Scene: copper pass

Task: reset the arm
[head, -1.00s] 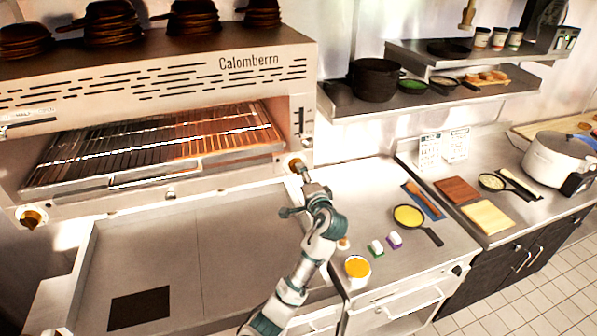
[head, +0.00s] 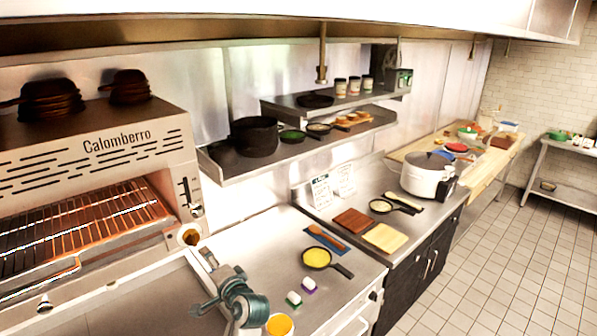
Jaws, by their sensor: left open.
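My left gripper (head: 200,282) is at the lower left of the head view. It is grey and teal, its fingers are spread, and nothing shows between them. It is over the steel counter, just in front of and below the brass knob (head: 190,236) at the right end of the Calomberro grill (head: 118,142). I cannot tell whether a fingertip touches the knob. My right gripper is not in view.
A container with orange contents (head: 279,325) is close to the right of my left arm. A shelf (head: 222,168) overhangs the counter behind.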

